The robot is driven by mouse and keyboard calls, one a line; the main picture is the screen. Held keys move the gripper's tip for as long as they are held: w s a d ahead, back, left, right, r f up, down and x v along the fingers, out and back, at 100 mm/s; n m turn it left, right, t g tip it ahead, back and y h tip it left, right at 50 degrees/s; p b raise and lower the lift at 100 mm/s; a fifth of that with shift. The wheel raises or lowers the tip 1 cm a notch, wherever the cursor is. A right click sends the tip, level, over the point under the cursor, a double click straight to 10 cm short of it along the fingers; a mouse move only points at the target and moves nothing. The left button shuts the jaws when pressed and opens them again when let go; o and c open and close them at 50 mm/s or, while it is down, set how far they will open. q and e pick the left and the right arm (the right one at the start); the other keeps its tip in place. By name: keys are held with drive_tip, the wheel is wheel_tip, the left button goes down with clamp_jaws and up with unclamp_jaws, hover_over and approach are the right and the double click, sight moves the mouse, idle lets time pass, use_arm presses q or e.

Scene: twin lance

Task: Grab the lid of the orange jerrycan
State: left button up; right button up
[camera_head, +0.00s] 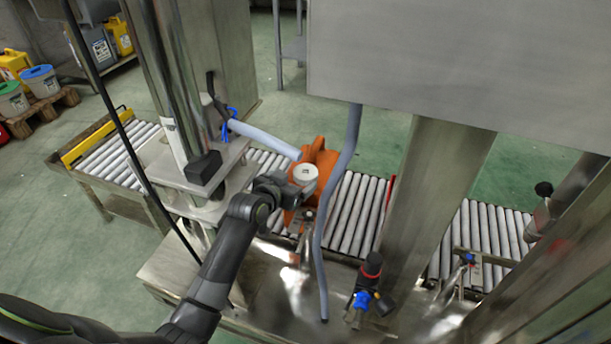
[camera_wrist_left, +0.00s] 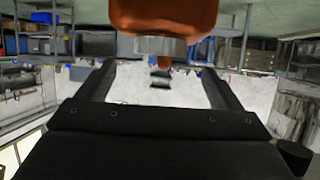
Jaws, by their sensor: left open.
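The orange jerrycan (camera_head: 322,157) stands on the roller conveyor in the head view, partly hidden behind my left gripper and a hose. A pale round lid (camera_head: 304,173) shows on its near side. In the left wrist view the orange body (camera_wrist_left: 164,16) fills the top middle, with the grey-white lid (camera_wrist_left: 160,46) at its lower edge. My left gripper (camera_head: 284,187) is beside the lid. In the wrist view its two fingers (camera_wrist_left: 160,74) are spread apart, with the lid in line with the gap, and nothing is gripped. My right gripper is not in view.
A pale blue hose (camera_head: 351,140) hangs just right of the jerrycan, and another (camera_head: 262,138) runs in from the left. The roller conveyor (camera_head: 352,205) extends to both sides. A steel post (camera_head: 433,185) stands to the right and a machine column to the left.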

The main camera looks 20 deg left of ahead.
use_arm(q)
drive_tip(key=b+x, duration=0.1)
drive_tip(key=x, duration=0.4)
drive_tip(key=shift+w+f, duration=0.1)
drive_tip(key=shift+w+d+f+b, duration=0.1)
drive_tip(key=shift+w+f+b, duration=0.1)
drive_tip(key=shift+w+b, duration=0.2)
drive_tip(key=shift+w, duration=0.1)
drive_tip(key=c, duration=1)
drive_tip(key=shift+c, duration=0.2)
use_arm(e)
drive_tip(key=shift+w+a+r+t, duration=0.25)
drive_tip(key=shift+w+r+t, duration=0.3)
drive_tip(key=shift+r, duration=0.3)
use_arm(q)
drive_tip(key=shift+r, duration=0.15)
drive_tip(key=shift+r, duration=0.25)
wheel_tip(320, 180, up, 9)
drive_tip(key=p, duration=0.3)
wheel_tip(320, 180, up, 8)
drive_tip(key=p, duration=0.2)
hover_over(305, 173)
drive_tip(key=shift+s+r, duration=0.15)
drive_tip(key=shift+s, duration=0.2)
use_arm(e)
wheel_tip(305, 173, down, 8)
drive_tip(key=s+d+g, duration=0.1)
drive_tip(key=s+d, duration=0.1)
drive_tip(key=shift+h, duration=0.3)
